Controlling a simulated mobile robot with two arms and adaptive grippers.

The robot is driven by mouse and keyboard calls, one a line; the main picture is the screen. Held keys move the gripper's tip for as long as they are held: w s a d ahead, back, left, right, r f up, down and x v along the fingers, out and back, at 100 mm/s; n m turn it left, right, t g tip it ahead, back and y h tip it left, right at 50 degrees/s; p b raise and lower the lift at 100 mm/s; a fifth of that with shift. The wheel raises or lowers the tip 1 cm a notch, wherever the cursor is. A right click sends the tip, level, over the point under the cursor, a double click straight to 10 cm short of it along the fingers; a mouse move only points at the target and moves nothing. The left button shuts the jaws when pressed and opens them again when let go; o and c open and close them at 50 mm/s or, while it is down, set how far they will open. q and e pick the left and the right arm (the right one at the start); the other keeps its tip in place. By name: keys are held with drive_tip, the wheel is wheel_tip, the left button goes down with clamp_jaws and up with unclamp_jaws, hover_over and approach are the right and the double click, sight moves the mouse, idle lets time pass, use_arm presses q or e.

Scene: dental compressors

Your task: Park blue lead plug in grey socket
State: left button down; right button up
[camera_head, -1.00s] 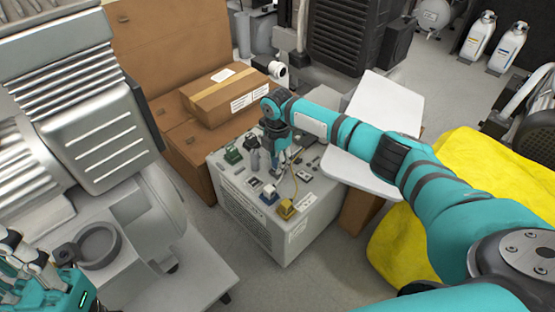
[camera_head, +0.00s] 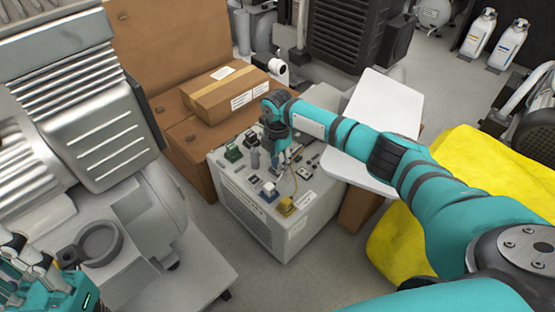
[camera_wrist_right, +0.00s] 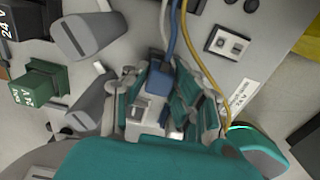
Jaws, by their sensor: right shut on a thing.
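My right gripper (camera_head: 281,155) reaches down over the top panel of a light grey cabinet. In the right wrist view its fingers (camera_wrist_right: 160,105) are shut around a blue plug (camera_wrist_right: 158,80) with a blue lead rising from it. A pale grey block (camera_wrist_right: 142,110) shows just below the plug between the fingers; I cannot tell whether it is the grey socket or touches the plug. The plug's lower end is hidden. My left gripper (camera_head: 45,275) is partly in view at the lower left, away from the cabinet, its finger opening unclear.
A yellow lead (camera_wrist_right: 205,65) passes beside the gripper. Cardboard boxes (camera_head: 222,95) stand behind left; a white board (camera_head: 378,120) lies right.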

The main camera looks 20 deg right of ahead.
drive_tip(key=shift+f, duration=0.4)
idle(0.3)
drive_tip(key=o, duration=1.4)
drive_tip(key=shift+c, duration=0.2)
drive_tip(key=shift+r, duration=0.1)
